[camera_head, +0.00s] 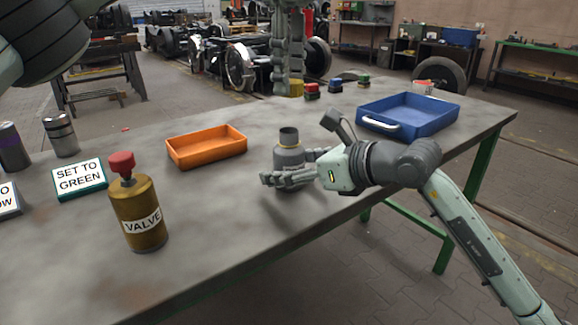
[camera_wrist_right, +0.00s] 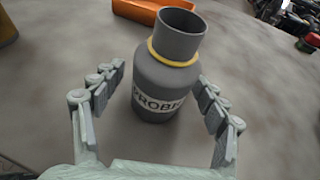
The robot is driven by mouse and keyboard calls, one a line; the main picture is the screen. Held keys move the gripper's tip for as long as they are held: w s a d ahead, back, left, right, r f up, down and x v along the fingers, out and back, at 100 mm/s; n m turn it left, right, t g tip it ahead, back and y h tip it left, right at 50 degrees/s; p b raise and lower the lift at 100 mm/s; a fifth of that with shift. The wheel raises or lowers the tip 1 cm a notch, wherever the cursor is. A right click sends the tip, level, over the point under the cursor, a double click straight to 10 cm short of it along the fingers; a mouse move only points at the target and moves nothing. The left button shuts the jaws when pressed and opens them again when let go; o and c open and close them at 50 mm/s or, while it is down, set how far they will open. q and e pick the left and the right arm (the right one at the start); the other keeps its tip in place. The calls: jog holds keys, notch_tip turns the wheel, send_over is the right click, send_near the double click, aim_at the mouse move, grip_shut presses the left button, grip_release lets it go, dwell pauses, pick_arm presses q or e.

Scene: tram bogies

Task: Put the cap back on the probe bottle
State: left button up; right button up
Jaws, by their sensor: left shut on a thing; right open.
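The grey probe bottle (camera_head: 289,158) stands upright on the table, with an open, uncapped neck and a yellow ring. In the right wrist view the bottle (camera_wrist_right: 168,80) shows a "PROBE" label. My right gripper (camera_head: 290,166) is open around the bottle, one finger on each side; the right wrist view shows these fingers (camera_wrist_right: 160,85) too. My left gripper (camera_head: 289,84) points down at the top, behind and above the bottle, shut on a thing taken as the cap. The fingers mostly hide it. I cannot tell whether the yellow patch at the fingertips belongs to it.
An orange tray (camera_head: 206,161) lies left of the bottle, a blue tray (camera_head: 432,128) at the back right. A brass valve cylinder (camera_head: 139,220) with a red knob stands at front left, near a "SET TO GREEN" sign (camera_head: 80,180). Small coloured blocks (camera_head: 336,86) sit at the back edge.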

aim_at(287, 130)
grip_shut()
pick_arm(q)
jog(key=shift+w+a+f, duration=0.1)
jog(key=shift+a+f, duration=0.05)
jog(key=shift+f, duration=2.35)
jog(key=shift+f, duration=0.9)
jog(key=shift+f, duration=0.55)
